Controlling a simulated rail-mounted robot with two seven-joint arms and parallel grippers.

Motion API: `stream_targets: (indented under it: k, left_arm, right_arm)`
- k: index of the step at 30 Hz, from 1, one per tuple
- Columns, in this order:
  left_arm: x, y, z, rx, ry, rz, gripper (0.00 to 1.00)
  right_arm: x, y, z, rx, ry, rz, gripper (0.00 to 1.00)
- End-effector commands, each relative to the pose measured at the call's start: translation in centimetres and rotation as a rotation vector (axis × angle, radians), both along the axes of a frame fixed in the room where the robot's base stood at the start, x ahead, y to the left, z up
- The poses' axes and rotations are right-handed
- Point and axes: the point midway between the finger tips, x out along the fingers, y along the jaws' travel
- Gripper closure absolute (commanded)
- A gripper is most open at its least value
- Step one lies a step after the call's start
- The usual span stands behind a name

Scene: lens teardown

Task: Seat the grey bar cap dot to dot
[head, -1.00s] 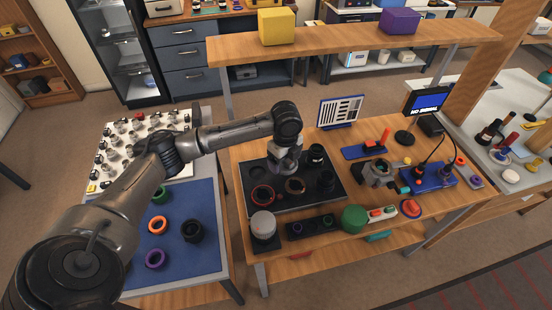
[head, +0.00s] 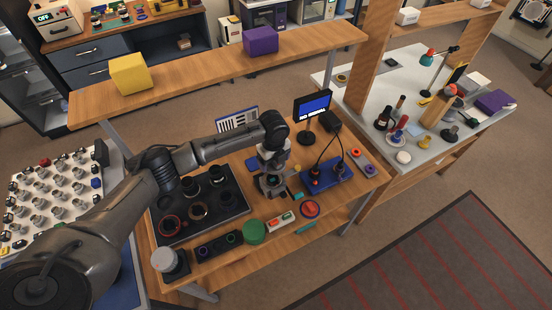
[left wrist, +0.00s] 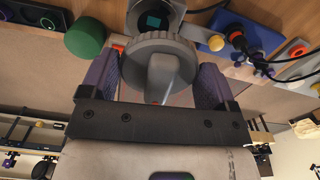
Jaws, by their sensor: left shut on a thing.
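The grey bar cap (left wrist: 142,67) is a round ribbed cap with a raised bar across it; a small red dot shows near the bar's end in the left wrist view. My left gripper (left wrist: 157,80) is shut on it, with a purple finger on each side. In the head view my left gripper (head: 272,156) points down over the grey holder (head: 270,186) on the bench. The gripper hides the cap there. I cannot tell whether cap and body touch, and no matching dot shows. My right gripper is not in view.
A black tray (head: 236,207) with rings and dark parts lies left of the holder. A green cylinder (head: 254,232) stands in front. A blue cabled base (head: 328,175) and a monitor (head: 313,105) are right and behind. A wooden shelf (head: 200,68) spans above the bench.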

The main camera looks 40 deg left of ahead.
Motion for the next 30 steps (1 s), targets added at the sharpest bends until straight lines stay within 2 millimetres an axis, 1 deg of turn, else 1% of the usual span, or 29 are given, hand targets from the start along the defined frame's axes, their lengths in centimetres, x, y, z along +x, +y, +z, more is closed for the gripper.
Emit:
stream_targets:
  k: [4, 7, 10, 17, 23, 30]
  left_arm:
    - [0.3, -0.1, 0.1, 0.0, -0.001, -0.089, 0.41]
    - [0.3, -0.1, 0.0, 0.0, -0.001, -0.126, 0.41]
    - [0.3, -0.1, -0.1, 0.0, -0.002, -0.144, 0.41]
    - [0.3, -0.1, -0.9, 0.0, -0.001, -0.147, 0.41]
    - [0.3, -0.1, -2.2, 0.0, -0.002, -0.146, 0.41]
    - [0.3, -0.1, -4.0, 0.0, -0.002, -0.145, 0.41]
  right_arm:
    - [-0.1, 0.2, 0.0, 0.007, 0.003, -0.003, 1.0]
    - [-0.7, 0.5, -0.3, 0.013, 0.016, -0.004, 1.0]
    - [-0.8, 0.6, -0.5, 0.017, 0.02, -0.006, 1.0]
    - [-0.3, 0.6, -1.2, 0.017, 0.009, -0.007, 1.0]
    - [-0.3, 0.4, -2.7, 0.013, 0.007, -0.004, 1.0]
    - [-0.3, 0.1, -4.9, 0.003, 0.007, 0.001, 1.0]
